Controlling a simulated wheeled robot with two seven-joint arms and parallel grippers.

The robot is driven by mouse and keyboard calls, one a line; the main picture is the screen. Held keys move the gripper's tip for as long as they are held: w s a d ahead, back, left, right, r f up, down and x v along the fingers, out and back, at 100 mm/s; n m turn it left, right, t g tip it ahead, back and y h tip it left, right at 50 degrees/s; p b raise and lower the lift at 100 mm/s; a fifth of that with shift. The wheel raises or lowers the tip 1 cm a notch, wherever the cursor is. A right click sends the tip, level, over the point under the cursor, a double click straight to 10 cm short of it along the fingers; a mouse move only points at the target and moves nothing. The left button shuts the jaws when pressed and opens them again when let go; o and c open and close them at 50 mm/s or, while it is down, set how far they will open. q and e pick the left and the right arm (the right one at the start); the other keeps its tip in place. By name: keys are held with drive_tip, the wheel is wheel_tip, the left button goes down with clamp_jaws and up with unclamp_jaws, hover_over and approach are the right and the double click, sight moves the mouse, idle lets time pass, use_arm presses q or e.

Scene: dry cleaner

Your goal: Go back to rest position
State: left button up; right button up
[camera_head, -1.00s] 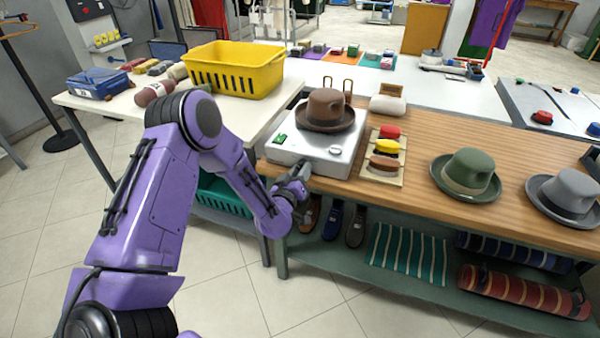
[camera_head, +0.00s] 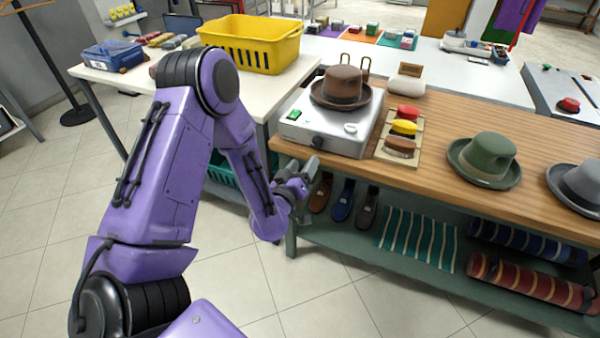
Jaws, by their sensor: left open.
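My left gripper (camera_head: 305,172) is open and empty, in front of the wooden counter (camera_head: 450,115) and just below its front edge. It is apart from the white-and-steel hat machine (camera_head: 322,128) above it. The brown hat (camera_head: 343,88) sits on top of that machine. My left arm is bent, with its elbow high and the forearm slanting down to the right. My right arm and gripper are not in view.
A green hat (camera_head: 484,158), a grey hat (camera_head: 580,182) and a tray of brushes (camera_head: 385,150) are on the counter. A yellow basket (camera_head: 290,52) stands on the white table (camera_head: 135,80).

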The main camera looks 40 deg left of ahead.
use_arm(q)
drive_tip(key=v, duration=0.2)
drive_tip(key=shift+s, duration=0.3)
drive_tip(key=shift+d+f, duration=0.1)
drive_tip(key=s+d+f+g+h, duration=0.1)
drive_tip(key=s+f+g, duration=0.3)
drive_tip(key=s+f, duration=0.3)
drive_tip(key=s+d+f+g, duration=0.2)
drive_tip(key=s+f+g, duration=0.3)
drive_tip(key=f, duration=0.4)
drive_tip(key=s+f+m+g, duration=0.1)
drive_tip(key=s+f, duration=0.3)
drive_tip(key=s, duration=0.4)
drive_tip(key=s+d+f+m+g, duration=0.1)
drive_tip(key=s+f+g, duration=0.3)
drive_tip(key=s, duration=0.4)
drive_tip(key=shift+d, duration=0.2)
